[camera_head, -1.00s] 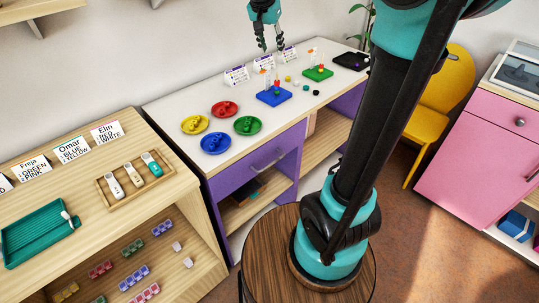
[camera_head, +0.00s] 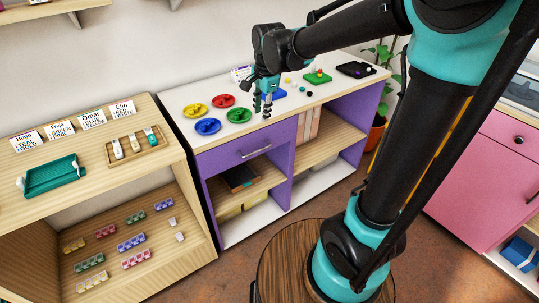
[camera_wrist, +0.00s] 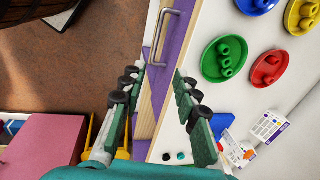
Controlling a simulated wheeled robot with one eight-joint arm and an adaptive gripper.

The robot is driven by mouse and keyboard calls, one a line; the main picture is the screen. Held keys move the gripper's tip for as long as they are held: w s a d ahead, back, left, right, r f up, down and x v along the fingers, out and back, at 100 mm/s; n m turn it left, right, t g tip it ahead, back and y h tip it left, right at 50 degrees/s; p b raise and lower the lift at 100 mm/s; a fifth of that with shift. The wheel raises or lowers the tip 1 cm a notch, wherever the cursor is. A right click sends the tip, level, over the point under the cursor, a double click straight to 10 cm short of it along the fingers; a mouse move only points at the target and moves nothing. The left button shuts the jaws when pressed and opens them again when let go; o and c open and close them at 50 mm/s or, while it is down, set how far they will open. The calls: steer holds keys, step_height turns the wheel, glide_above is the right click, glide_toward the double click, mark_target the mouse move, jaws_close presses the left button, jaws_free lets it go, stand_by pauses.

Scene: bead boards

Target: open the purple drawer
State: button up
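The purple drawer (camera_head: 225,158) is in the front of the white-topped cabinet, just under the top, and looks shut. Its metal bar handle (camera_head: 256,151) runs across its front. In the wrist view the handle (camera_wrist: 164,32) stands out from the purple front (camera_wrist: 181,34), above and between my fingertips in the picture. My gripper (camera_head: 262,108) is above the cabinet's front edge, right of the green plate and higher than the handle. Its fingers (camera_wrist: 157,85) are spread with nothing between them. It does not touch the handle.
Yellow (camera_head: 195,111), red (camera_head: 223,100), blue (camera_head: 207,126) and green (camera_head: 239,116) plates with beads stand on the white top (camera_head: 176,101). A blue bead board (camera_head: 277,94) is close behind my gripper. The wooden shelf unit (camera_head: 160,135) stands left. Open floor lies before the drawer.

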glide_toward(258, 147)
steer(key=s+f, duration=0.2)
steer(key=f, duration=0.1)
steer(key=s+f, duration=0.1)
steer(key=f, duration=0.1)
steer(key=shift+s+a+f, duration=0.15)
steer(key=shift+s+a, duration=0.1)
steer(key=shift+a, duration=0.15)
jaws_close()
stand_by(0.4)
